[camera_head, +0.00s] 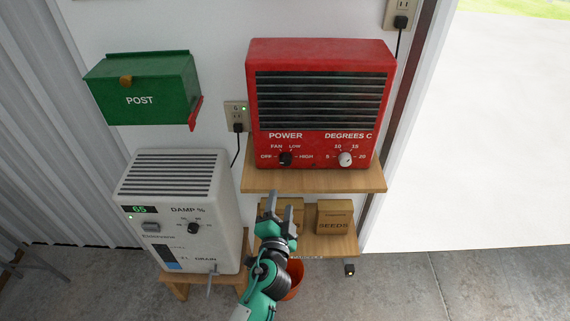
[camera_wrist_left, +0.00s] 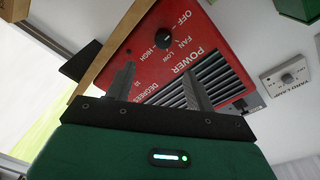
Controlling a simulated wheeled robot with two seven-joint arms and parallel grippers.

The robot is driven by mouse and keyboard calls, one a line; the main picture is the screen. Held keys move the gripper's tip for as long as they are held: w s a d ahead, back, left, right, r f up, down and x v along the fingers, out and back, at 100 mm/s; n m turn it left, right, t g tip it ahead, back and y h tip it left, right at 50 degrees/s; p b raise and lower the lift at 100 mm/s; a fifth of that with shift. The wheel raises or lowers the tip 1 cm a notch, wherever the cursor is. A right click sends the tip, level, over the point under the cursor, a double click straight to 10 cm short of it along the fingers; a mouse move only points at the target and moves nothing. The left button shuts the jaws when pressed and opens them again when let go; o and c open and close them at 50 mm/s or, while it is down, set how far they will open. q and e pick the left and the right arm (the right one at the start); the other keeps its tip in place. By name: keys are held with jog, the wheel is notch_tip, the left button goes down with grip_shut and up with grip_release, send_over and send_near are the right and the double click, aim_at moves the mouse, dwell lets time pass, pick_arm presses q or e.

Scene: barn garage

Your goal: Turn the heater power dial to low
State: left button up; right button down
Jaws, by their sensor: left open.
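The red heater (camera_head: 320,95) stands on a wooden shelf. Its black power dial (camera_head: 286,158) is at the lower left of its front, marked OFF, FAN, LOW and HIGH. Which mark the dial points at is too small to tell. In the left wrist view the heater (camera_wrist_left: 215,65) appears rotated, with the power dial (camera_wrist_left: 164,39) beyond the fingers. My left gripper (camera_head: 281,208) is open and empty, below the dial and in front of the shelf, apart from both. It also shows in the left wrist view (camera_wrist_left: 158,88). My right gripper is not in view.
A white temperature dial (camera_head: 346,158) sits right of the power dial. The shelf edge (camera_head: 340,181) juts out below the heater. A seeds box (camera_head: 335,217) is on the lower shelf.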

pick_arm(q)
jog(key=p, duration=0.3)
send_near(285, 163)
jog(key=w, duration=0.6)
jog(key=shift+w+d, duration=0.35)
jog(key=shift+d, duration=0.05)
jog(key=shift+w, duration=0.8)
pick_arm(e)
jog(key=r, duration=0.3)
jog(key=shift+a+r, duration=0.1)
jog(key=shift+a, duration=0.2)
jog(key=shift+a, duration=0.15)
pick_arm(q)
jog(key=shift+c, duration=1)
jog(key=c, duration=0.8)
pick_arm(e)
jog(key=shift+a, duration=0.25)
